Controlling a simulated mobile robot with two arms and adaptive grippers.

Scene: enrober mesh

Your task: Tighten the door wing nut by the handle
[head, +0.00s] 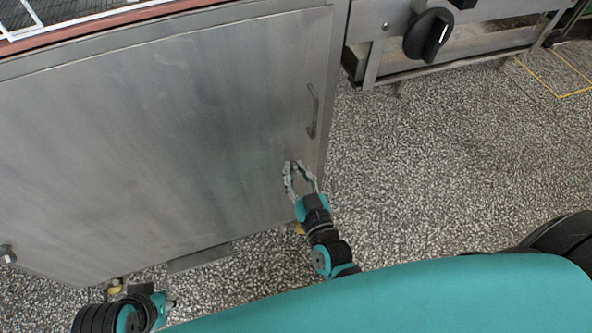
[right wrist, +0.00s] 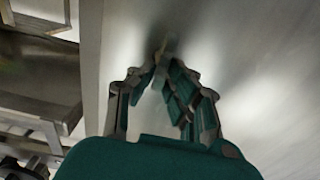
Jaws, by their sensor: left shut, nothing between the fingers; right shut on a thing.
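The steel door (head: 170,130) fills the left of the head view and looks shut, with a bar handle (head: 312,112) near its right edge. My right gripper (head: 291,164) reaches the door just below the handle. In the right wrist view its fingers (right wrist: 162,62) converge and are shut on a small, pale, blurred piece at the door, which I take as the wing nut (right wrist: 166,43). The fingers partly hide it, and its angle cannot be told. My left gripper (head: 168,303) is low at the left, below the door, shut and empty; little of it shows.
A black rotary knob (head: 429,34) is on the steel machine frame right of the cabinet. A mesh (head: 60,12) lies above the cabinet's top edge. A small round fitting (head: 8,254) is at the far left. Speckled floor (head: 450,160) on the right is clear.

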